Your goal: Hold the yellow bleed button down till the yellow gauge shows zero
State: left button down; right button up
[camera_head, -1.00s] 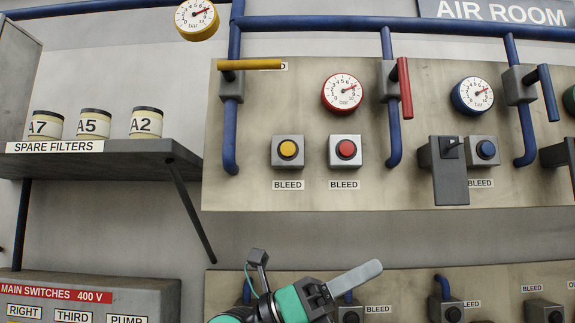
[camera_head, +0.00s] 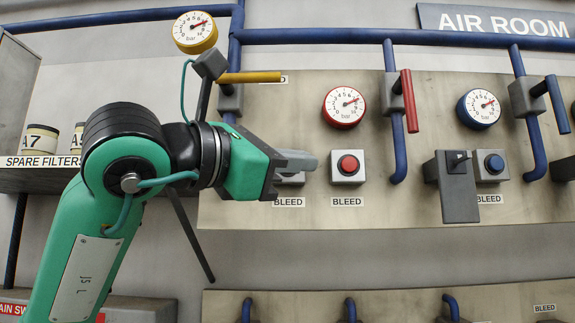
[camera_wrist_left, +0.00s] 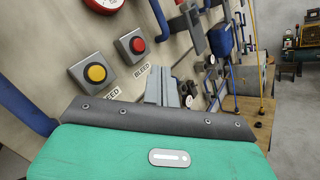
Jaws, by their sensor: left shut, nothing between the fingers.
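The yellow gauge (camera_head: 195,32) is at the upper left, its needle pointing up and right, well above zero. The yellow bleed button (camera_wrist_left: 96,73) sits uncovered on its grey box in the left wrist view. In the head view my left gripper (camera_head: 306,162) hides the button, and only part of its box (camera_head: 290,180) shows. The left gripper is shut and empty, in front of the panel. In the left wrist view its fingers (camera_wrist_left: 164,88) are to the right of the yellow button, apart from it in the picture. My right gripper is not in view.
The yellow lever (camera_head: 250,77) lies horizontal above my gripper. The red bleed button (camera_head: 348,164) is close right of the fingertips, below the red gauge (camera_head: 344,107). A grey boxed fixture (camera_head: 452,186) stands out beside the blue button (camera_head: 494,163). The spare filters shelf (camera_head: 40,180) is behind my arm.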

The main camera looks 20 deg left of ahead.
pick_arm(q)
jog(key=shift+s+a+r+n+t+y, duration=0.3)
jog(key=shift+a+r+t+y, duration=0.1)
jog(key=shift+a+r, duration=0.2)
jog(key=shift+s+a+r+n+t+y, duration=0.2)
jog(key=shift+s+a+r+t+y, duration=0.15)
jog(key=shift+a+r, duration=0.2)
jog(key=shift+w, duration=0.15)
jog(key=w+a+p, duration=0.2)
jog(key=w, duration=0.6)
jog(key=shift+w+a+p, duration=0.15)
jog(key=shift+w+p, duration=0.05)
jog(key=shift+p, duration=0.15)
jog(key=shift+w, duration=0.15)
dwell(1.1)
jog(key=shift+w+a, duration=0.1)
jog(key=shift+w, duration=0.1)
jog(key=shift+w+a, duration=0.15)
jog(key=shift+w, duration=0.3)
dwell(3.7)
